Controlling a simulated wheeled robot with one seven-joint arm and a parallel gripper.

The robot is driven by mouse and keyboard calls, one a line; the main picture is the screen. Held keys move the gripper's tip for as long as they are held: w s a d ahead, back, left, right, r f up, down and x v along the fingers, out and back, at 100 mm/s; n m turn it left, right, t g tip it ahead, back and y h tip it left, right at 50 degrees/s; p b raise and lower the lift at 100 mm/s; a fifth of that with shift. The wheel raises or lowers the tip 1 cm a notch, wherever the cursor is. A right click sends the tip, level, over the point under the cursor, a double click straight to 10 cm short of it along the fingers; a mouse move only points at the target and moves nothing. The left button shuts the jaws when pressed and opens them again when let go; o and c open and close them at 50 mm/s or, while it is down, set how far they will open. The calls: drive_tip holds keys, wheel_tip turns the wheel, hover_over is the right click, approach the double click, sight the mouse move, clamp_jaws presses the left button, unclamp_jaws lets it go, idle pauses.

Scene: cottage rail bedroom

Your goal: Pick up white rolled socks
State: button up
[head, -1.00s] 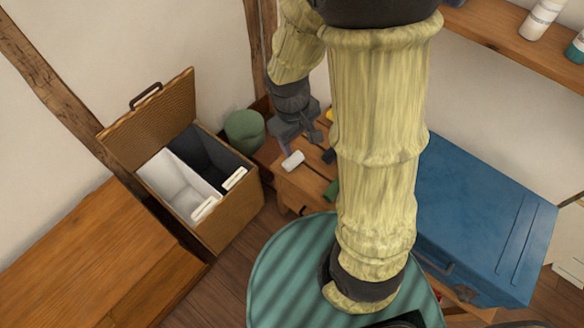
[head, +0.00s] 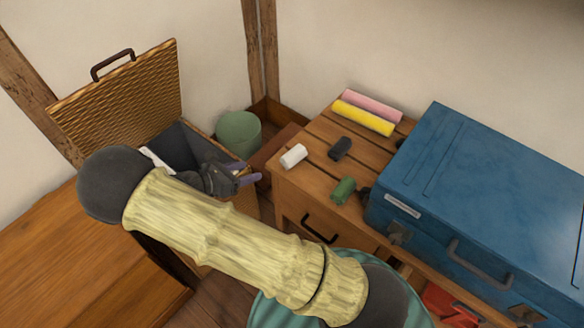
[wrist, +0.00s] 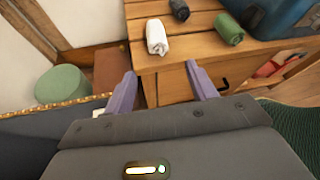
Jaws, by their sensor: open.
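The white rolled socks (head: 294,156) lie on the slatted top of the wooden dresser (head: 290,180), near its left front corner. In the wrist view the white roll (wrist: 157,37) sits beyond and between my fingertips. My gripper (head: 250,175) is open and empty, to the left of the dresser and apart from the socks. In the wrist view its two purple fingers (wrist: 160,82) are spread, pointing toward the dresser's front edge. Nothing hides the socks.
A black roll (head: 340,148) and a green roll (head: 343,190) lie near the socks. Yellow (head: 362,118) and pink (head: 372,105) rolls lie behind. A blue case (head: 480,190) stands right. An open wicker hamper (head: 125,100) and green bin (head: 238,133) are left.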

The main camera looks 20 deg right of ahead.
sight(283, 161)
drive_tip(key=shift+w+a+f+n+t, duration=0.15)
drive_tip(key=shift+a+f+n+t, duration=0.15)
drive_tip(key=shift+a, duration=0.05)
drive_tip(key=b+x, duration=0.3)
drive_tip(key=x, duration=0.8)
drive_tip(key=shift+d+f+b, duration=0.2)
drive_tip(key=shift+d+b, duration=0.1)
drive_tip(key=shift+b, duration=0.1)
drive_tip(key=shift+w+d, duration=0.1)
drive_tip(key=shift+d, duration=0.2)
drive_tip(key=b+x, duration=0.1)
drive_tip(key=x, duration=0.1)
drive_tip(key=b+x, duration=0.1)
drive_tip(key=x, duration=0.2)
drive_tip(key=shift+a+f+b, duration=0.1)
drive_tip(key=shift+f+b, duration=0.25)
drive_tip(key=shift+b, duration=0.05)
drive_tip(key=shift+r, duration=0.1)
